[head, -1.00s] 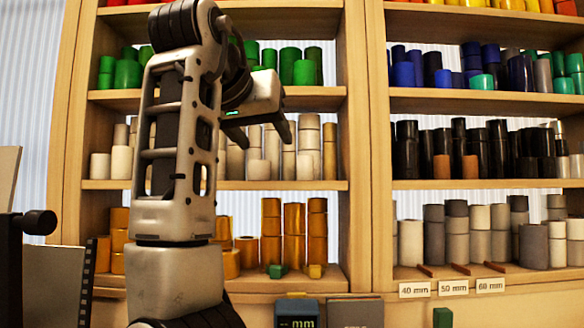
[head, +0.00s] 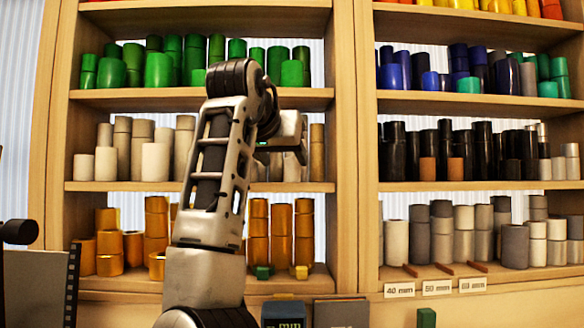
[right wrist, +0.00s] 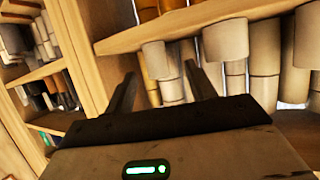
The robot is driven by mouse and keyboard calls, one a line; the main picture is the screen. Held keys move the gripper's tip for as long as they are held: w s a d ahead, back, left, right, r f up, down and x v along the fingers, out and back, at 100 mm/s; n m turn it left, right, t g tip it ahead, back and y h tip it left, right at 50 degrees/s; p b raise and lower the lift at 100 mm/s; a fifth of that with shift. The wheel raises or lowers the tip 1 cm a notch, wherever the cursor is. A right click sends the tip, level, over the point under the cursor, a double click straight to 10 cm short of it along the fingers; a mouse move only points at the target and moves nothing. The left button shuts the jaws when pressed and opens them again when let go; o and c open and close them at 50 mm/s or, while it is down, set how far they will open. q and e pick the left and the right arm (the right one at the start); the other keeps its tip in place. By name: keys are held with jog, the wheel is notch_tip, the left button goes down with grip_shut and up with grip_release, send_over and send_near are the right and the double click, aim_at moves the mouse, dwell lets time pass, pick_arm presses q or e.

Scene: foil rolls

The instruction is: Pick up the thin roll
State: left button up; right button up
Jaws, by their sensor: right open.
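Many rolls of differing widths stand on the shelves, and I cannot tell which one is the thin roll. Candidates include the pale and tan rolls (head: 134,146) on the left middle shelf and the grey and white rolls (head: 397,240) behind the size labels. My right gripper (right wrist: 160,68) is open and empty in the right wrist view. Its fingers point toward pale rolls (right wrist: 225,40), one of which shows between them. In the head view the right gripper (head: 298,150) is partly hidden by my arm, in front of the left middle shelf. My left gripper is not in view.
Orange rolls (head: 258,230) stand on the lower left shelf, near small green and yellow blocks. Labels (head: 399,290) reading 40 mm, 50 mm and 60 mm sit on the right shelf edge beside brown strips. A wooden upright (head: 355,150) divides the shelves.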

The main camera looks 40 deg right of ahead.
aim_at(290, 162)
jog(key=p+x, duration=0.1)
jog(key=x, duration=0.3)
jog(key=shift+s+d+r, duration=0.1)
jog(key=shift+s+d, duration=0.05)
jog(key=shift+d, duration=0.05)
jog(key=c, duration=1)
jog(key=shift+r, duration=0.15)
